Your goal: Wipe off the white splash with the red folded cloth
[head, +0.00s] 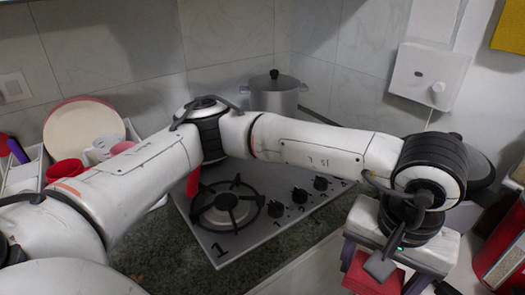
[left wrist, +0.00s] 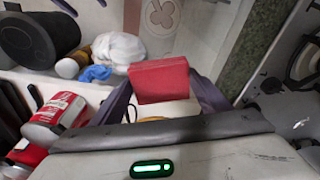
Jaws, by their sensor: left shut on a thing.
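My left arm crosses the head view from the left, and its gripper (head: 378,282) points down at the lower right. The gripper is shut on the red folded cloth (head: 366,275). In the left wrist view the cloth (left wrist: 160,82) sits between the two dark purple fingers as a small red block, held above what lies below. I cannot make out the white splash in either view; my arm hides part of the counter and hob. My right gripper is not in view.
A gas hob (head: 235,246) with a burner and knobs lies mid-counter, with a lidded pot (head: 273,98) behind. A plate (head: 84,132) and red cups stand left. In the left wrist view, a red-and-white can (left wrist: 55,116), a black container (left wrist: 36,38) and a white bag (left wrist: 118,48) lie left.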

